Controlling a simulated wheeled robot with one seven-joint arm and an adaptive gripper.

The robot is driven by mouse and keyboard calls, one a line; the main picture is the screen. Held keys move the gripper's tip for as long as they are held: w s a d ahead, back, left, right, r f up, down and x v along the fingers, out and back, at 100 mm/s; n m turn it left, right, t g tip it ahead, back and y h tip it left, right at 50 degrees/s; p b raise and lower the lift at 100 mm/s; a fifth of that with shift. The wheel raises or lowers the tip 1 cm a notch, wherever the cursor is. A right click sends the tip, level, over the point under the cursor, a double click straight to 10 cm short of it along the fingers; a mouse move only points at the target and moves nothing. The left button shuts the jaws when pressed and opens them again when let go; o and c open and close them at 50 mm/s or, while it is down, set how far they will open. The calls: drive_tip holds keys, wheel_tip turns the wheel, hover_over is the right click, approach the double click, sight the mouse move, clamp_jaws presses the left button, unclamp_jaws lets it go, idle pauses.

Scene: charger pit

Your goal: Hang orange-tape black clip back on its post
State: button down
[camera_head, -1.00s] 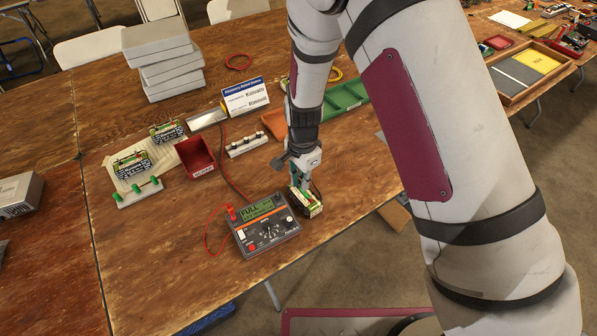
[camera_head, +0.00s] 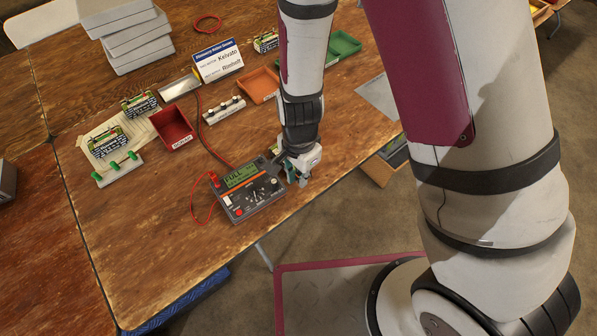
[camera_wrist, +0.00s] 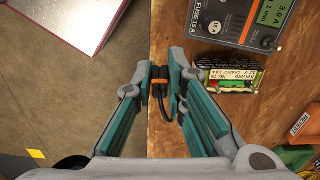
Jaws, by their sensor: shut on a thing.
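My gripper (camera_head: 298,179) is low beside the right side of the charger (camera_head: 249,189), near the table's front edge. In the wrist view my gripper (camera_wrist: 158,78) is shut on the black clip (camera_wrist: 156,91), which has a band of orange tape. A black lead loops from the clip between the fingers. A battery pack (camera_wrist: 229,74) lies to the right of the fingers, apart from them, close to the charger (camera_wrist: 236,18). In the head view my gripper hides the clip and most of this pack. I cannot tell which post is the clip's.
A white strip with several posts (camera_head: 223,111) and one with green posts (camera_head: 118,170) lie on the table. Bare wood (camera_head: 190,240) lies in front of the charger.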

drive_tip(key=shift+r, duration=0.1)
wheel_tip(320, 180, up, 4)
drive_tip(key=p, duration=0.3)
drive_tip(key=shift+s+f, duration=0.15)
drive_tip(key=shift+f, duration=0.1)
drive_tip(key=w+a+b, duration=0.1)
drive_tip(key=w+a, duration=0.2)
drive_tip(key=w+a+b, duration=0.1)
drive_tip(key=w+a, duration=0.2)
drive_tip(key=w, duration=0.1)
drive_tip(key=w+a+b, duration=0.1)
drive_tip(key=w+a, duration=0.3)
drive_tip(key=shift+w+a+f, duration=0.1)
drive_tip(key=shift+w, duration=0.1)
drive_tip(key=shift+s, duration=0.15)
drive_tip(key=shift+f, duration=0.15)
drive_tip(key=shift+f+b, duration=1.05)
drive_tip(key=shift+f, duration=2.3)
drive_tip(key=shift+f, duration=0.2)
drive_tip(key=c, duration=1.5)
unclamp_jaws()
drive_tip(key=shift+c, duration=0.2)
